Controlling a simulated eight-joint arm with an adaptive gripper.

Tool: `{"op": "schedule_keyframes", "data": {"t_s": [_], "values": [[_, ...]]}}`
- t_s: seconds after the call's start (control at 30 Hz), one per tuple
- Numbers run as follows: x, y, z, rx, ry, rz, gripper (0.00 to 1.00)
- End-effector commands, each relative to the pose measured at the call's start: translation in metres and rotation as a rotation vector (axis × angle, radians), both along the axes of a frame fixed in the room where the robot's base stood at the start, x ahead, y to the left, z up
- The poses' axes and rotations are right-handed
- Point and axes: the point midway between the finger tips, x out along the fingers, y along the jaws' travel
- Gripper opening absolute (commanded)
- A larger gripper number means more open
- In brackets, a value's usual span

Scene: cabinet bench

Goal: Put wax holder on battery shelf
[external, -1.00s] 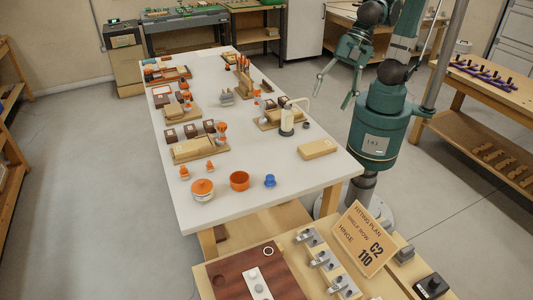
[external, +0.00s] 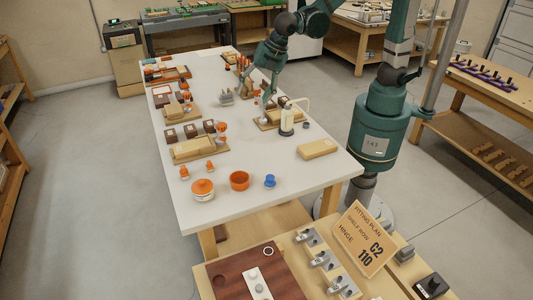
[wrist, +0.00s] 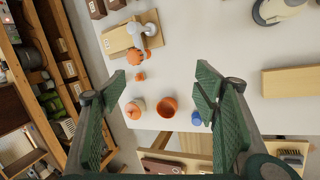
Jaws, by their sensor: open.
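My gripper (external: 254,95) is open and empty above the far half of the white table; its two green fingers also frame the wrist view (wrist: 160,85). I cannot tell for certain which thing is the wax holder or the battery shelf. Near the table's front stand a lidded orange-and-white pot (external: 203,190), an open orange cup (external: 239,180) and a small blue piece (external: 270,181). In the wrist view the pot (wrist: 135,108), cup (wrist: 167,107) and blue piece (wrist: 196,118) lie between the fingers, well below and apart from them.
Wooden trays with dark blocks and orange-topped pieces line the table's left side, one tray (external: 195,151) nearest. A cream pump-like device (external: 287,120) and a pale wood block (external: 318,149) stand at right. A sign (external: 366,238) stands on the front bench. The table's middle is clear.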

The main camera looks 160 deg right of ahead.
Motion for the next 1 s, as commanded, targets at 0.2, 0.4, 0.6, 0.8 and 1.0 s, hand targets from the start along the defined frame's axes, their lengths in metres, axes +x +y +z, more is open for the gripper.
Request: {"op": "schedule_keyframes", "data": {"t_s": [0.2,0.4,0.6,0.8,1.0], "values": [[-0.040,-0.070,-0.026,-0.005,0.095,0.029,0.61],[-0.085,-0.128,-0.053,0.002,0.181,0.061,0.61],[-0.137,-0.182,-0.083,0.022,0.264,0.094,0.61],[-0.197,-0.228,-0.116,0.053,0.344,0.129,0.61],[-0.262,-0.267,-0.150,0.094,0.415,0.164,0.61]]}}
